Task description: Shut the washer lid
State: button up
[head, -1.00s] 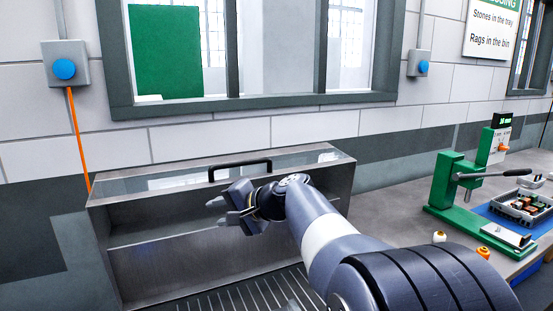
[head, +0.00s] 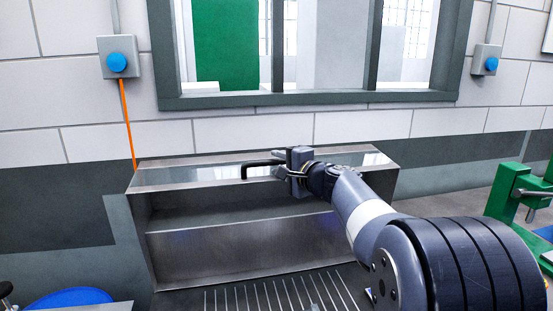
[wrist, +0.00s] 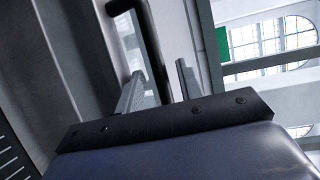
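The washer (head: 235,258) is a grey metal box against the wall, its front open onto a shelf and a slotted floor. Its lid (head: 185,177), with a glassy strip, is raised along the top. A black bar handle (head: 247,168) sits on the lid. My gripper (head: 290,172) is at the right part of the handle and hides that end. In the wrist view, my gripper's two fingers (wrist: 162,85) are apart, and the black handle (wrist: 150,40) runs between or just beyond them. I cannot tell whether they touch it.
Blue buttons on grey boxes (head: 117,62) are on the wall, with an orange cable (head: 128,125) running down to the washer's left. A window (head: 315,45) is above. A green press (head: 515,195) stands on the bench at the right. A blue round thing (head: 70,298) is at lower left.

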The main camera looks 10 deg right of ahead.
jog(key=shift+x, duration=0.9)
grip_shut()
